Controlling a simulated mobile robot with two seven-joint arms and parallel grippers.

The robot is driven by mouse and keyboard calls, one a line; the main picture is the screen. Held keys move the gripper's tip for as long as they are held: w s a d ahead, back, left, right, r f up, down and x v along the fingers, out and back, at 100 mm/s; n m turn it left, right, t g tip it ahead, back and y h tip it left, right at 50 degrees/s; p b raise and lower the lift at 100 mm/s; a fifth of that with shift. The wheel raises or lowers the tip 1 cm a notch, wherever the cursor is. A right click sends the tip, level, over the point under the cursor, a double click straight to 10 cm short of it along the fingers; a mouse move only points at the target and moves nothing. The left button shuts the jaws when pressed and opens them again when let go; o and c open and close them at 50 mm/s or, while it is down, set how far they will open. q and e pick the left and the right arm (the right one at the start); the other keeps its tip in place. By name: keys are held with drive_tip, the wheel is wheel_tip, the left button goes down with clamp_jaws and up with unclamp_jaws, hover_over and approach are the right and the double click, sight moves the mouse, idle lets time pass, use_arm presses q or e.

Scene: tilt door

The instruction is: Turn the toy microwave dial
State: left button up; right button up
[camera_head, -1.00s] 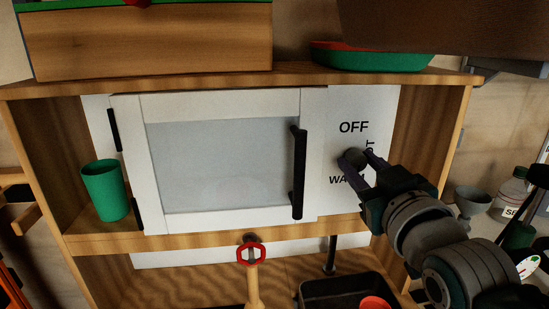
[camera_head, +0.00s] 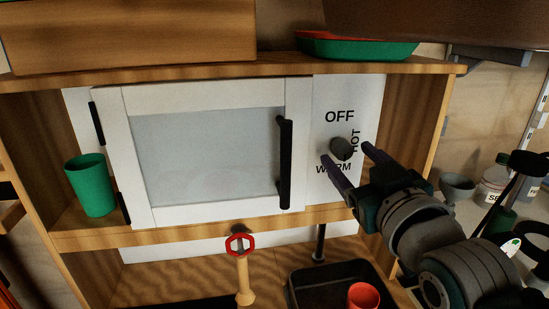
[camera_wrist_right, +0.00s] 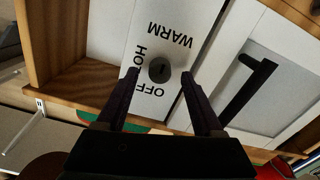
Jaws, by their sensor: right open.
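The toy microwave (camera_head: 210,150) has a white door with a grey window and a black handle (camera_head: 285,163). Its round dark dial (camera_head: 341,148) sits on the white panel right of the door, among the words OFF, HOT and WARM. My right gripper (camera_head: 346,153) is open, its two fingertips apart in front of the panel, just below the dial. In the right wrist view the dial (camera_wrist_right: 159,70) shows ahead of and between the open fingers (camera_wrist_right: 160,80), not gripped. The wrist picture is turned upside down. My left gripper is not in view.
A wooden shelf frame surrounds the microwave. A green cup (camera_head: 91,185) stands at its left. A red and green dish (camera_head: 358,47) sits on top. Below are a red ring-shaped tap handle (camera_head: 240,244) and a black basin (camera_head: 303,283) with a red cup (camera_head: 363,296).

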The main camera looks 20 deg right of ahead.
drive_tip(key=v, duration=0.8)
drive_tip(key=s+a+r+n+g+y+p, duration=0.15)
drive_tip(key=s+a+g+p, duration=0.25)
drive_tip(key=s+g+p, duration=0.4)
drive_tip(key=s+a+r+g+y+p, duration=0.35)
drive_tip(key=s+g+p, duration=0.2)
drive_tip(key=s, duration=0.35)
wheel_tip(320, 180, up, 35)
drive_tip(key=p, duration=3.5)
